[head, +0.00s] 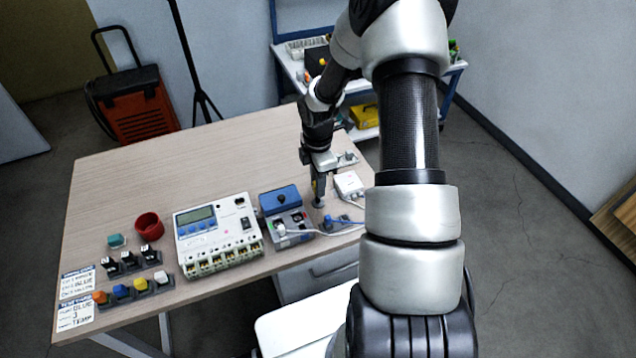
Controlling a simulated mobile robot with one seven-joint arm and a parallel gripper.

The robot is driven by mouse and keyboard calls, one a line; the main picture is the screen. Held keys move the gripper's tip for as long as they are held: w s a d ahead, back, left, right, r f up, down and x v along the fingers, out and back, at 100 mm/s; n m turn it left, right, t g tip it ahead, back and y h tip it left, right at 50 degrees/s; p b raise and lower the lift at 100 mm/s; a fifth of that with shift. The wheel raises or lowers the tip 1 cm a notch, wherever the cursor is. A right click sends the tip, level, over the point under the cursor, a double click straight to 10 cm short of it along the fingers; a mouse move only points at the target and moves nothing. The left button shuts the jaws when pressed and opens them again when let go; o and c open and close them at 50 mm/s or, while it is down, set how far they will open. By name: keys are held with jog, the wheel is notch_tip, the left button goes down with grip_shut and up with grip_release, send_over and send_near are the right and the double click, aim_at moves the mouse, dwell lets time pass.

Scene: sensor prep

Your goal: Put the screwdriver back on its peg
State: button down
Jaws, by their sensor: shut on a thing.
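My gripper (319,186) points down near the right end of the wooden table, just right of the blue-topped box. It is shut on a slim, dark thing with a bit of yellow, which looks like the screwdriver (314,187). The fingers hide most of it, and I cannot tell how it is tilted. A small round grey piece (319,203) shows right under the fingertips. I cannot tell whether it is part of the screwdriver or a stand. I cannot make out a peg for certain.
On the table (190,155) stand a white meter unit (217,238), a blue-topped box (280,199), a white box with a cable (348,184), a red cup (149,226) and several coloured connectors. The table's back left is clear. My arm hides the right side.

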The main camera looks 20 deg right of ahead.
jog(key=shift+f, duration=0.3)
dwell(0.7)
jog(key=c, duration=1.5)
grip_release()
jog(key=shift+o, duration=0.8)
jog(key=shift+r+p, duration=2.45)
jog(key=shift+r, duration=1.1)
